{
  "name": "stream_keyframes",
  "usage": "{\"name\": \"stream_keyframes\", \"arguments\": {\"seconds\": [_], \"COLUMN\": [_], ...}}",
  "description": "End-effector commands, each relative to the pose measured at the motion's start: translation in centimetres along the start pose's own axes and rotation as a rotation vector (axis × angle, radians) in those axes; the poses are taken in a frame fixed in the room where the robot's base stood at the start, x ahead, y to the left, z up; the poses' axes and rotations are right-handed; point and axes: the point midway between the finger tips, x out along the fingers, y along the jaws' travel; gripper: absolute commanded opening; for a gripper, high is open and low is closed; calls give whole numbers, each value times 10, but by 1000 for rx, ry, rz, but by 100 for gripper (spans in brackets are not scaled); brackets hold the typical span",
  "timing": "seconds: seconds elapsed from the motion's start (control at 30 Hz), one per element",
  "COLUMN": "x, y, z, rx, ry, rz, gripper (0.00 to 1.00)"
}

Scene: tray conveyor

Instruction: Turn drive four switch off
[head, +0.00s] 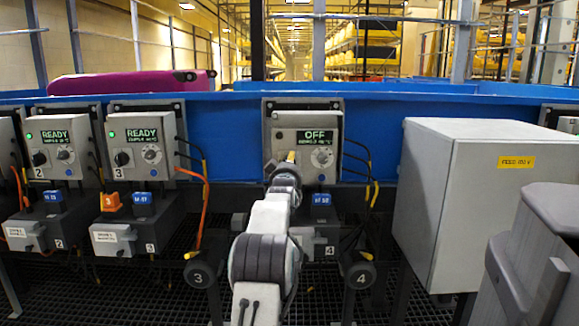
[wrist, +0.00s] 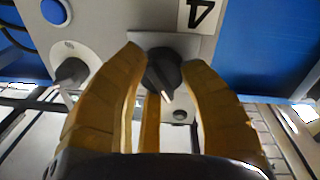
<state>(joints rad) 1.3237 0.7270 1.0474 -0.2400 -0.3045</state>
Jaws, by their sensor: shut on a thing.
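The drive four box (head: 334,116) stands in the middle of the head view. Its display (head: 319,135) reads OFF, and the lamp beside it is dark. My gripper (head: 291,156) is in front of the box's lower left face and hides the switch there. In the wrist view, the black drive four switch (wrist: 163,74) sits between the yellow fingers of my gripper (wrist: 163,62), which is shut on it. A pale pointer line on the switch shows. An upside-down "4" label (wrist: 200,14) is beside it.
A grey dial (head: 322,157) is right of my gripper; it also shows in the wrist view (wrist: 70,73). Drive three box (head: 141,115) and drive two box (head: 53,119) read READY with green lamps. Cables hang beside drive four. A large grey cabinet (head: 423,200) stands at right.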

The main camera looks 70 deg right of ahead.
Motion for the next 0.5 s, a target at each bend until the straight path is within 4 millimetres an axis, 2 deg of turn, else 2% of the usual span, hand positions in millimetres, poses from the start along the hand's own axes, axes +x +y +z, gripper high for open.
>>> {"name": "stream_keyframes", "arguments": {"seconds": [0.13,0.17,0.4,0.5], "x": [0,0,0,0], "y": [-3,-3,-2,-1], "z": [-2,-2,-1,-1], "rx": [1,1,1,1], "ry": [4,4,2,2], "rz": [-4,-4,-2,-2], "gripper": [7,43,64,66]}}
